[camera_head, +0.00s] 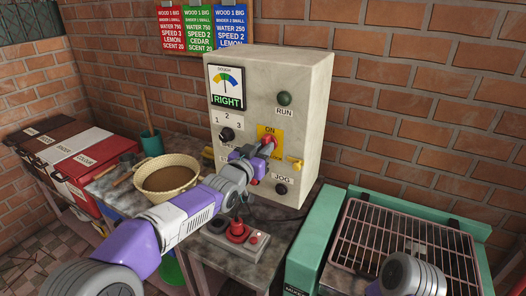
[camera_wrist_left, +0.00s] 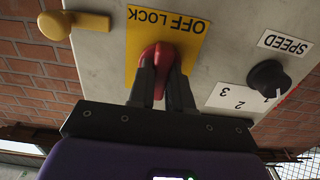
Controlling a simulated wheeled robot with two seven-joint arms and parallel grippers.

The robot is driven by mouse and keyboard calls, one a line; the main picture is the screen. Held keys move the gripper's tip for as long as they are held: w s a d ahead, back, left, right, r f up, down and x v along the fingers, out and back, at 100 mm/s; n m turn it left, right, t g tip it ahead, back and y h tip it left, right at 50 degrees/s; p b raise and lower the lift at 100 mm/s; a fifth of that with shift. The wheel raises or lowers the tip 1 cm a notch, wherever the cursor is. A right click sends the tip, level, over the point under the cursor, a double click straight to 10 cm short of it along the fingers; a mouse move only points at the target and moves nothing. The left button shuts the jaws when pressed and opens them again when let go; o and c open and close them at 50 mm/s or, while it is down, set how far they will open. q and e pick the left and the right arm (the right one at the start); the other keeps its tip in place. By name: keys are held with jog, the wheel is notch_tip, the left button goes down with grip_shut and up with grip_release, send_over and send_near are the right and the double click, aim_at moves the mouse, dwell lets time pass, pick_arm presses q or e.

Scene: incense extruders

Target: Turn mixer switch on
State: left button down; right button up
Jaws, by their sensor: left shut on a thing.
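The red switch handle (camera_head: 269,140) sits on a yellow plate (camera_head: 277,132) on the front of the grey control box (camera_head: 312,120). The plate reads "ON" at its top in the head view; "OFF LOCK" shows upside down in the left wrist view. My left gripper (camera_head: 263,149) is at the handle. In the left wrist view its two dark fingers (camera_wrist_left: 163,75) are closed around the red handle (camera_wrist_left: 155,52), and they hide part of it.
The box carries a yellow lever (camera_head: 295,164), a black speed knob (camera_head: 227,135), a green RUN button (camera_head: 284,98) and a JOG button (camera_head: 281,188). A red-knobbed pedestal (camera_head: 237,231) stands below. A bowl (camera_head: 167,176) stands left; a teal-framed rack (camera_head: 404,240) stands right.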

pick_arm(q)
jog(key=shift+r, duration=0.1)
dwell(0.3)
jog(key=c, duration=1)
grip_release()
jog(key=shift+c, duration=0.2)
jog(key=v, duration=0.7)
jog(key=shift+s+a, duration=0.15)
jog(key=shift+s, duration=0.15)
